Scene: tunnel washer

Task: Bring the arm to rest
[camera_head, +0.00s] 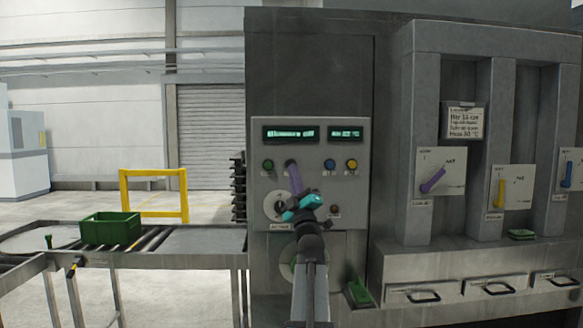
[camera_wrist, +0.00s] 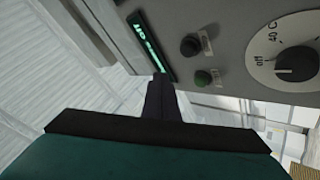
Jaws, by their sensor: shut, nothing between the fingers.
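My arm rises in front of the grey control panel (camera_head: 329,213) in the head view. My gripper (camera_head: 290,164) has a teal body and narrow fingers that point up and slightly left, below the left green display (camera_head: 290,134). In the wrist view my gripper (camera_wrist: 160,77) shows as dark fingers pressed together with nothing between them. The edge of the lit display (camera_wrist: 150,45) shows behind the fingertips. I cannot tell whether the fingers touch the panel.
The panel carries a dial (camera_wrist: 290,62), a green button (camera_wrist: 203,77) and other buttons. Levers (camera_head: 432,180) and drawers (camera_head: 422,294) stand to the right. A green crate (camera_head: 110,228) sits on a roller conveyor at left, with a yellow barrier (camera_head: 154,173) behind. Open floor lies beyond.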

